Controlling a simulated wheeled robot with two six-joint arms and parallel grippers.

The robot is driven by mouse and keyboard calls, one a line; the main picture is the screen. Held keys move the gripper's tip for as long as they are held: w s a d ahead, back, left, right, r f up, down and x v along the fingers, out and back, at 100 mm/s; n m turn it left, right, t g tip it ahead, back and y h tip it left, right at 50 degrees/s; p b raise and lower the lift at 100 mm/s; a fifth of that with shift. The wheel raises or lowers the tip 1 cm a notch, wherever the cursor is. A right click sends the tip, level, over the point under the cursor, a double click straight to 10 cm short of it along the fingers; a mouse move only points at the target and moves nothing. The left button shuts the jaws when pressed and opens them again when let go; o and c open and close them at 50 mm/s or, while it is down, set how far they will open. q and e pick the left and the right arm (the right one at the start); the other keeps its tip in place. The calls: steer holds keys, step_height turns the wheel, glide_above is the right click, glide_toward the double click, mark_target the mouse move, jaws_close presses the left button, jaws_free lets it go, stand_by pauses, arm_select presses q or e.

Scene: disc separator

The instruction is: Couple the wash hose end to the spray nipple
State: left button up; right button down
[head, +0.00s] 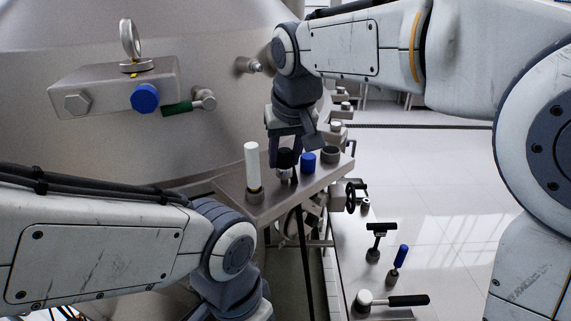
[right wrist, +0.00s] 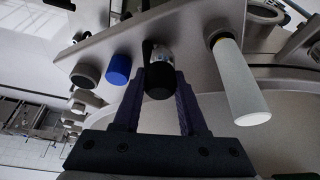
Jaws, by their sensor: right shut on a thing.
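My right gripper (head: 287,165) points down over the steel shelf (head: 310,187). It is shut on a black-topped piece with a metal collar, apparently the wash hose end (head: 285,160), still at its place on the shelf. In the right wrist view the two fingers (right wrist: 158,88) stand on either side of the black top (right wrist: 160,82). A thin black hose (head: 302,225) hangs below the shelf. A short metal stub on the tank wall, apparently the spray nipple (head: 254,66), is apart from the hose end. My left arm shows at bottom left; its jaws are out of the picture.
A white cylinder (head: 252,165) stands left of the gripper; a blue cap (head: 308,161) and a grey cup (head: 331,155) stand close on its right. Floor at right is mostly open.

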mark_target(284, 150)
steer(key=shift+r+p, duration=2.3)
steer(key=shift+r, duration=0.5)
arm_select(q)
step_height(284, 150, up, 5)
steer(key=shift+f, duration=0.15)
arm_select(e)
steer(key=shift+f, duration=0.1)
arm_select(q)
steer(key=shift+f, duration=0.15)
